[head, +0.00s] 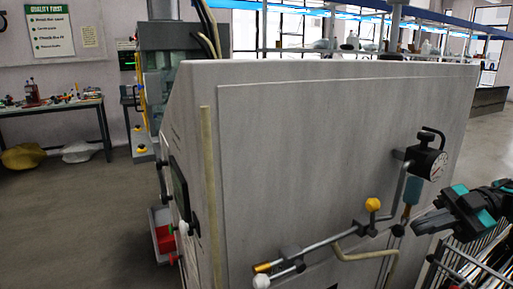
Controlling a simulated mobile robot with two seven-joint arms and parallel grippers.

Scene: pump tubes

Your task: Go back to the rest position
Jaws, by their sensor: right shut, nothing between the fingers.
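My right gripper (432,221), black with teal parts, comes in from the right edge. Its fingers point left, are shut and hold nothing. It is in front of the large grey machine cabinet (300,160), just below and right of a round pressure gauge (427,162) and beside a blue fitting (413,190). I cannot tell whether it touches them. A metal pipe with a yellow knob (372,204) runs along the cabinet's lower right. A beige tube (350,253) bends below it. My left gripper is not in view.
A metal rack (470,262) stands at the lower right, close below my right gripper. A beige vertical tube (210,190) runs down the cabinet's left side. A red bin (165,238) is low beside it. The floor (75,220) at left is open, with a workbench (60,106) behind.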

